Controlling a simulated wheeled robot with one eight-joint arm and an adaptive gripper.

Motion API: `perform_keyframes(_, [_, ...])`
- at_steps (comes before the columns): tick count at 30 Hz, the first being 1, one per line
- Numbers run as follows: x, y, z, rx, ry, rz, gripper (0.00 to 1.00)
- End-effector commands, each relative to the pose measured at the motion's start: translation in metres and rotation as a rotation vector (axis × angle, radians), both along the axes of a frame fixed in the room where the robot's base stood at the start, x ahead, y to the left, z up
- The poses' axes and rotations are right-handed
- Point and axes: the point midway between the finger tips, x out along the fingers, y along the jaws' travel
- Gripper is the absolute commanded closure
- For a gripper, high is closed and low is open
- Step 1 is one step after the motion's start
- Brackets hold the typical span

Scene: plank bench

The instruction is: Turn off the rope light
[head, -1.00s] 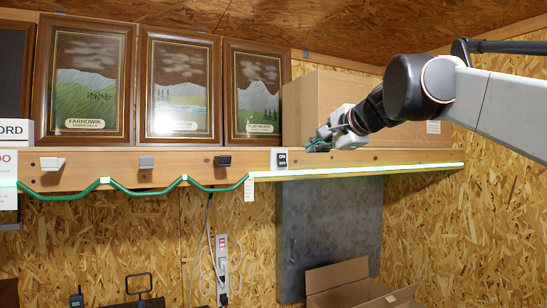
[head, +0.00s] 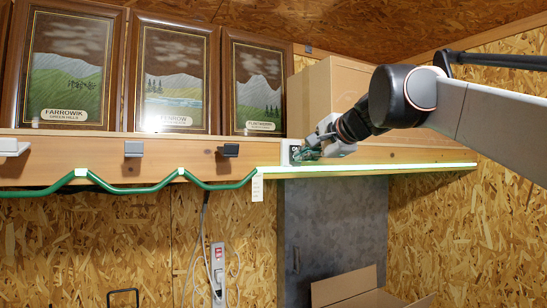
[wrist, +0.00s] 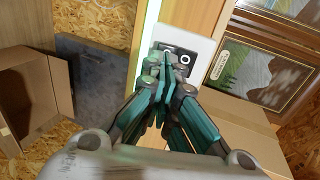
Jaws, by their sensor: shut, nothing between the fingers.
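The rope light (head: 400,168) glows bright green-white along the lower edge of the wooden shelf. Its unlit green part (head: 130,189) sags in loops at the left. A small white switch plate (head: 285,153) is on the shelf front just above the lit strip, mostly hidden by my gripper (head: 300,154). In the wrist view the plate carries a black switch (wrist: 184,60) with a white "O" mark. My gripper's teal fingers (wrist: 165,82) are shut and empty, with the tips over the left part of the switch. Whether they touch it I cannot tell.
Framed landscape pictures (head: 172,82) and a cardboard box (head: 335,92) stand on the shelf. Dark and grey blocks (head: 228,150) stick out of its front. Below are a grey panel (head: 330,235), an open carton (head: 345,287) and a power strip (head: 218,268).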

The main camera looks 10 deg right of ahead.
Motion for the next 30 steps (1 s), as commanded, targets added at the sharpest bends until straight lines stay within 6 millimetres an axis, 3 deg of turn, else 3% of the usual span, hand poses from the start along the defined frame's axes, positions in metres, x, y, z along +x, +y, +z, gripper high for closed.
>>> perform_keyframes(20, [0.005, 0.001, -0.003, 0.001, 0.0, -0.001, 1.0])
perform_keyframes(30, [0.005, 0.001, 0.01, 0.001, 0.0, 0.0, 1.0])
